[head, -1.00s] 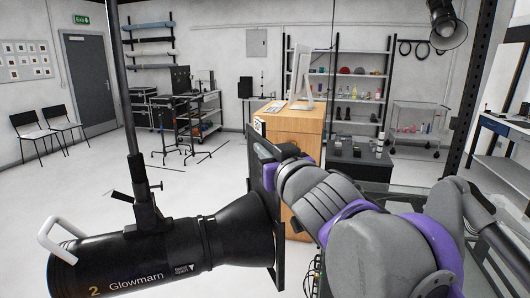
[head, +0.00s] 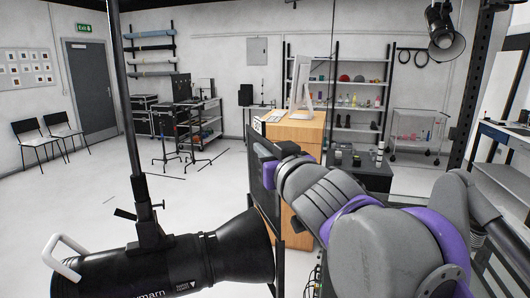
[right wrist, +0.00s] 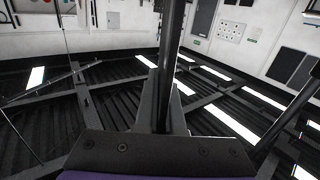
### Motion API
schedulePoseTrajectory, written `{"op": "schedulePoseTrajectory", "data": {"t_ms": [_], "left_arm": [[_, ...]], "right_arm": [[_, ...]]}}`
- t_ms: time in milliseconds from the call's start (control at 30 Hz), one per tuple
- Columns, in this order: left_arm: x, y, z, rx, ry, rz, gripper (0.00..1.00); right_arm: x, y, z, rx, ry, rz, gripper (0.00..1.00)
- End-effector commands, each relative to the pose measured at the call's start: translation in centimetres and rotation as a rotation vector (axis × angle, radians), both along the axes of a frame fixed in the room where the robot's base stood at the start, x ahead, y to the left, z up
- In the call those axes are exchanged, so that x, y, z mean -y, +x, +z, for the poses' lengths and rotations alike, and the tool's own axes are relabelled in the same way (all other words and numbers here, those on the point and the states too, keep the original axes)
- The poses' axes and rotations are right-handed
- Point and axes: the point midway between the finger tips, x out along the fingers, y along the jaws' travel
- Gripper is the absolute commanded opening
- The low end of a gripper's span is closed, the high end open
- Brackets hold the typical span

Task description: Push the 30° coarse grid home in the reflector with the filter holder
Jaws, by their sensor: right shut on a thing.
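The black studio lamp (head: 165,262) lies at the lower left of the head view, its flared reflector (head: 243,245) facing right. A thin dark upright panel, the filter holder (head: 263,185), stands edge-on at the reflector's mouth. Whether it touches the rim, I cannot tell. My right gripper (head: 268,145) is shut on the holder near its top edge, with its purple and grey arm coming in from the right. The fingertips are hard to make out. The coarse grid is hidden from view. My left gripper is out of view.
A black stand pole (head: 131,110) rises from the lamp. A wooden cabinet (head: 303,135) with a monitor (head: 301,85) stands behind the holder. Shelves (head: 350,100) line the back wall. The right wrist view shows mostly a dark ceiling.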

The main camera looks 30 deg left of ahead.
Motion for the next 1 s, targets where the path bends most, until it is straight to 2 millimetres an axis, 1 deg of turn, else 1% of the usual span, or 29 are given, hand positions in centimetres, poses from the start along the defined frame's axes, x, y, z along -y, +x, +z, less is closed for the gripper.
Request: {"op": "schedulePoseTrajectory", "data": {"t_ms": [100,300,800,1000], "left_arm": [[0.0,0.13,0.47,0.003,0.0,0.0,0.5],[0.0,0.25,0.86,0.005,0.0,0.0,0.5],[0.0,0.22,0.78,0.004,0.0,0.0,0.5],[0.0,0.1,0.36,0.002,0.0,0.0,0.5]], "right_arm": [[-0.03,-0.03,0.66,0.001,0.001,0.0,0.0],[-0.04,-0.03,1.22,0.001,0.001,0.0,0.0],[-0.04,-0.03,1.14,0.001,0.001,0.0,0.0],[-0.12,0.09,1.04,0.003,0.003,0.003,0.0]]}}
